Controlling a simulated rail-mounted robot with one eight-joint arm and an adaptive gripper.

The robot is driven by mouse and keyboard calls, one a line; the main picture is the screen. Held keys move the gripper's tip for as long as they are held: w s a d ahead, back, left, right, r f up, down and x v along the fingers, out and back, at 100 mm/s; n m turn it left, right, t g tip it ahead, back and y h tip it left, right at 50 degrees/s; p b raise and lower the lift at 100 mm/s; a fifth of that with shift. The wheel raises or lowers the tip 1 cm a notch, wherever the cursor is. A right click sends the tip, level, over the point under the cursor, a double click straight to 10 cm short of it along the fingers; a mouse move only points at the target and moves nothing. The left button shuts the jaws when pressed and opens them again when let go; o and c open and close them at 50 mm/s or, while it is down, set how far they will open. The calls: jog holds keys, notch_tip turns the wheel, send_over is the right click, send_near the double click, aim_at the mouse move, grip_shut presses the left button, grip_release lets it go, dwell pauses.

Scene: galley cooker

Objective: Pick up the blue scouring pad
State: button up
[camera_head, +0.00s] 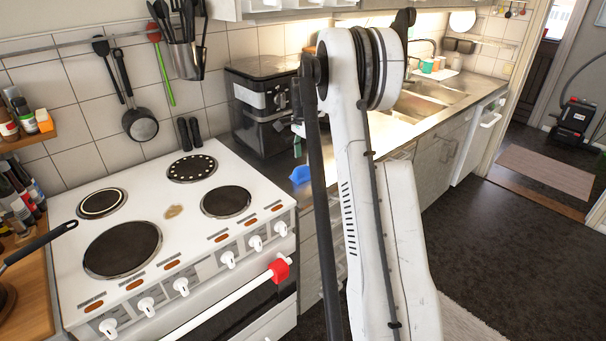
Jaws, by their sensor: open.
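The blue scouring pad (300,174) appears as a small blue shape on the dark counter strip just right of the cooker. It lies in front of the black appliance, and my arm passes close by its right side. Its far details are too small to tell. My arm rises through the middle of the view and hides part of the counter behind it. My gripper cannot be made out; the far part of the arm is hidden behind its nearer links.
The white cooker (185,237) has several hotplates and a brown stain (174,211). A red item (279,270) is on its front rail. A black air-fryer-like appliance (262,105) stands behind the pad.

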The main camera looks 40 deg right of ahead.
aim_at(303, 166)
jog(key=shift+w+f+p, duration=0.2)
jog(key=shift+f, duration=1.15)
jog(key=shift+w+f+p, duration=0.15)
jog(key=shift+f, duration=1.15)
grip_shut()
